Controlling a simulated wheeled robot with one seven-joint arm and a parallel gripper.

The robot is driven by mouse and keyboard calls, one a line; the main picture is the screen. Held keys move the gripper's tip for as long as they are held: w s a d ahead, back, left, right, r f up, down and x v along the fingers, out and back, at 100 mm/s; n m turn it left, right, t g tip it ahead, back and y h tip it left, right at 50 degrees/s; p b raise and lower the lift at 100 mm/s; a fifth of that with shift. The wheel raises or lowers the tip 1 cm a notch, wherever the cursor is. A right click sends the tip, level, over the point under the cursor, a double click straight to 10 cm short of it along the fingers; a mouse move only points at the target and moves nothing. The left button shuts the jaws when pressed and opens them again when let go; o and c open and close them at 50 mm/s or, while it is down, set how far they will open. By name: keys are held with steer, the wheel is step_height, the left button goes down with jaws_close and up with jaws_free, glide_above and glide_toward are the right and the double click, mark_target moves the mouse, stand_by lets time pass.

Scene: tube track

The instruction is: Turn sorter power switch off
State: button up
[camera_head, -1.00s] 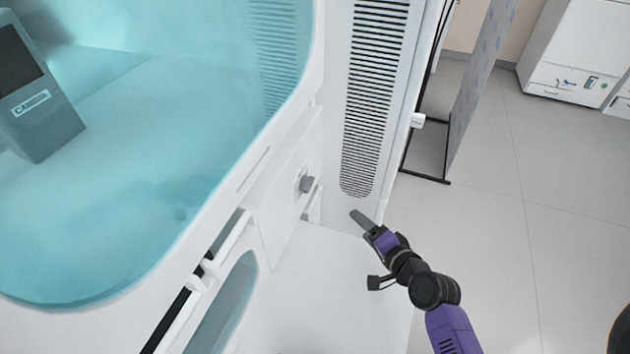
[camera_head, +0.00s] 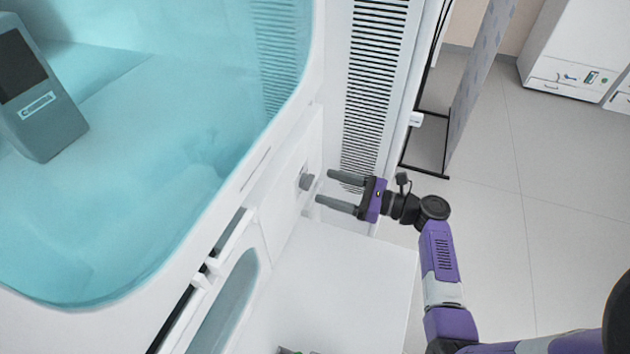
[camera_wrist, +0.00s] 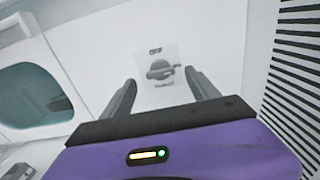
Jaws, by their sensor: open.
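The sorter power switch (camera_head: 306,181) is a small grey knob on the white side panel of the machine. The lettering is too blurred to read surely. My gripper (camera_head: 323,187) is open and empty, its two grey fingers pointing at the panel. The switch lies just beyond the fingertips and between their lines, with a gap. In the wrist view the gripper (camera_wrist: 160,88) has one finger on each side of the plate.
The white machine (camera_head: 285,185) has a large teal window (camera_head: 140,150) at the left. A slatted vent (camera_head: 375,80) stands close behind my gripper. A white ledge (camera_head: 330,285) lies below. Open floor (camera_head: 540,240) is at the right, with a white cabinet (camera_head: 575,50) far back.

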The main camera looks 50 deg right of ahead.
mark_target(312, 182)
steer(key=shift+x, duration=2.4)
steer(key=c, duration=1.4)
